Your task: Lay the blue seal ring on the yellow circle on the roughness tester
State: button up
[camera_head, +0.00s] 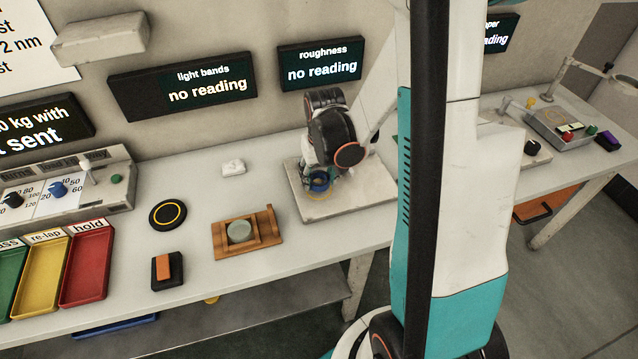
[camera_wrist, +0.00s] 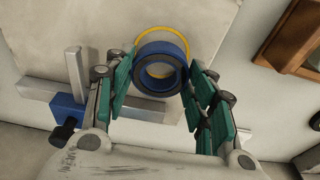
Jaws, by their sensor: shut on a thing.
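The blue seal ring (camera_wrist: 160,68) is between the teal-padded fingers of my gripper (camera_wrist: 160,80) in the wrist view. My gripper is shut on it. The yellow circle (camera_wrist: 181,37) shows on the pale plate of the roughness tester (camera_wrist: 80,25), just past and partly behind the ring. The ring overlaps the near part of the circle in that view; I cannot tell whether it touches the plate. In the head view, the ring (camera_head: 319,181) is low over the tester plate (camera_head: 372,200), below my gripper (camera_head: 322,178), with little of the circle visible.
A metal bar with a blue block (camera_wrist: 68,108) stands beside the ring on the tester. A wooden holder with a grey disc (camera_head: 240,231) and a black disc with a yellow ring (camera_head: 168,214) lie left. The roughness display (camera_head: 320,64) reads "no reading".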

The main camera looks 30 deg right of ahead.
notch_tip(320, 180, down, 3)
jog(key=shift+r+b, duration=0.2)
jog(key=shift+b, duration=0.15)
jog(key=shift+f+b, duration=0.25)
jog(key=shift+b, duration=0.05)
jog(key=o, duration=1.1)
jog(key=shift+o, duration=0.3)
jog(key=shift+r, duration=0.15)
notch_tip(320, 180, up, 12)
jog(key=s+p, duration=0.1)
jog(key=p, duration=0.4)
jog(key=shift+s+a, duration=0.25)
jog(key=shift+s, duration=0.1)
